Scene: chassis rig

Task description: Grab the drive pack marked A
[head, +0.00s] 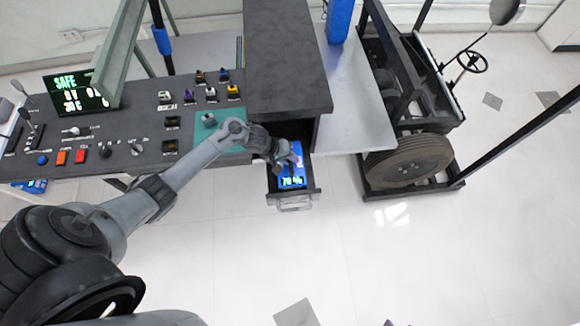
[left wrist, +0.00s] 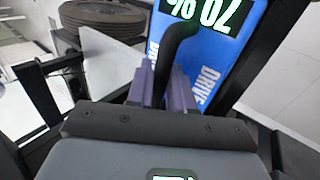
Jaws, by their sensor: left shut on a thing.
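A blue drive pack (head: 291,171) with a lit "70%" display sits in the open drawer (head: 312,186) under the dark cabinet. In the left wrist view the pack (left wrist: 235,55) shows its black handle (left wrist: 176,55) and white "DRIVE" lettering, partly cut off. I cannot read a letter A on it. My left gripper (head: 285,160) is over the pack, and its purple-grey fingers (left wrist: 166,90) are shut on the handle. Small purple tips at the bottom edge of the head view may be my right gripper; its state does not show.
The dark cabinet (head: 287,60) stands just behind the drawer. A control desk (head: 130,140) with switches and a "SAFE" screen (head: 78,93) lies to the left. A wheeled chassis (head: 405,160) stands at the right. The floor in front is mostly clear.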

